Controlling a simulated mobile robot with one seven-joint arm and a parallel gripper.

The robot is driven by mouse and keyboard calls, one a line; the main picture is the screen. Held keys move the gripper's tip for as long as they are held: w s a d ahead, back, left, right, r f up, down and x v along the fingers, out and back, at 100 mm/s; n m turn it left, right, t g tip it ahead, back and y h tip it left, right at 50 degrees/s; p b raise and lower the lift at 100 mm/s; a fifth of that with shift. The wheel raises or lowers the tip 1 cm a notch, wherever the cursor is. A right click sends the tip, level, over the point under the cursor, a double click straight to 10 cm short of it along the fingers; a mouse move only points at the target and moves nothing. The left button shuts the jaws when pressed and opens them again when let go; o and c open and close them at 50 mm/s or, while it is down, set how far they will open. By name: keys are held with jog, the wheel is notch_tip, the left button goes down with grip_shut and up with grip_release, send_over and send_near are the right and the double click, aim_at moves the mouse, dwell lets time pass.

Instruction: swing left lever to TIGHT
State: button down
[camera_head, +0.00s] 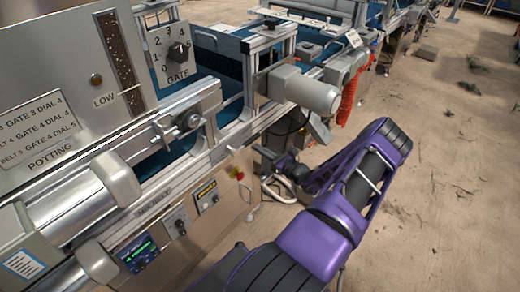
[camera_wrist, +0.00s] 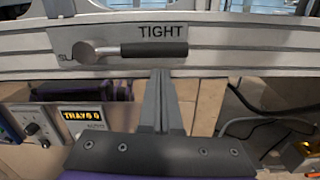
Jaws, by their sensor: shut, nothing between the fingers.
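In the wrist view a lever has a black grip (camera_wrist: 158,49) and a metal pivot knob (camera_wrist: 84,52) at its left end. It lies almost level, pointing right from the pivot, on a pale label plate (camera_wrist: 205,33). The word TIGHT (camera_wrist: 163,31) is printed just above the grip, and letters at the plate's left are partly hidden by the pivot. My gripper (camera_wrist: 161,74) is shut and empty, its fingertips just below the grip's middle. I cannot tell whether they touch it. In the head view my purple arm reaches to the machine's side, and I cannot make out this lever there.
A display box reading TRAYS 0 (camera_wrist: 82,115) sits below the rail at left. Dark cables (camera_wrist: 265,122) hang at right. In the head view a grey motor (camera_head: 305,90) juts out above my arm's end. Bare floor (camera_head: 455,170) lies to the right.

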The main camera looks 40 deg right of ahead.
jog(key=s+f+b, duration=0.1)
jog(key=s+f, duration=0.2)
jog(key=s, duration=0.7)
jog(key=shift+s+d+f, duration=0.25)
jog(key=shift+s+d, duration=0.05)
jog(key=shift+d, duration=0.1)
